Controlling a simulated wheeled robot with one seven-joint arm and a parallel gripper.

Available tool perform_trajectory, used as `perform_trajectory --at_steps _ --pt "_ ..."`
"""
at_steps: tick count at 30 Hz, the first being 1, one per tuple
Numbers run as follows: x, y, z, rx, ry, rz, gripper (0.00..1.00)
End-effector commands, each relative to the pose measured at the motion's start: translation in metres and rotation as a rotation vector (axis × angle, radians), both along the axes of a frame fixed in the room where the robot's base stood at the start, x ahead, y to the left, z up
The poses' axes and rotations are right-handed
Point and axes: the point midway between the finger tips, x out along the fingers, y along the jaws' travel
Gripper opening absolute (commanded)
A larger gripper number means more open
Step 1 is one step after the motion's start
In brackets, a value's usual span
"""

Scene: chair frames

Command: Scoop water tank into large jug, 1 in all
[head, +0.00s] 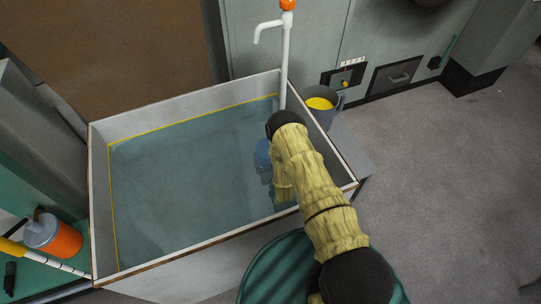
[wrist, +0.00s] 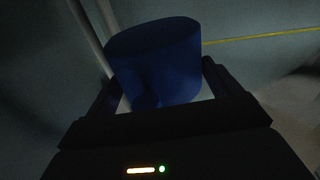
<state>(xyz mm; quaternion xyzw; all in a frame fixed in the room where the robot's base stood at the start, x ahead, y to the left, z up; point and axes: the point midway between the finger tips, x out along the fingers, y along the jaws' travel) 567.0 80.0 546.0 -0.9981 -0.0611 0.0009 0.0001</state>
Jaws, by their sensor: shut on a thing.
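The water tank (head: 97,190) is a pale, open rectangular basin holding clear blue-green water (head: 185,180), with a yellow line around its inner wall. My gripper (wrist: 158,80) is shut on a blue jug (wrist: 155,45), a round vessel that sits between the two fingers in the dark wrist view. In the head view the blue jug (head: 262,154) shows only in part at the right side of the tank, inside its walls. My arm hides most of it and the gripper. I cannot tell how deep the jug is or whether it holds water.
A white standpipe (head: 286,58) with a spout and orange top rises at the tank's back right corner. A dark bucket with yellow inside (head: 320,103) stands behind the right wall. An orange container (head: 62,240) stands at the left. Grey floor (head: 450,170) is clear at right.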

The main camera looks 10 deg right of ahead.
Motion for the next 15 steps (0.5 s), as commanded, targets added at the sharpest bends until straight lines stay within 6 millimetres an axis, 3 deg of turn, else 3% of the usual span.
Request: perform_trajectory --at_steps 15 --pt "0.001 0.0 -0.054 0.0 -0.004 0.0 0.6"
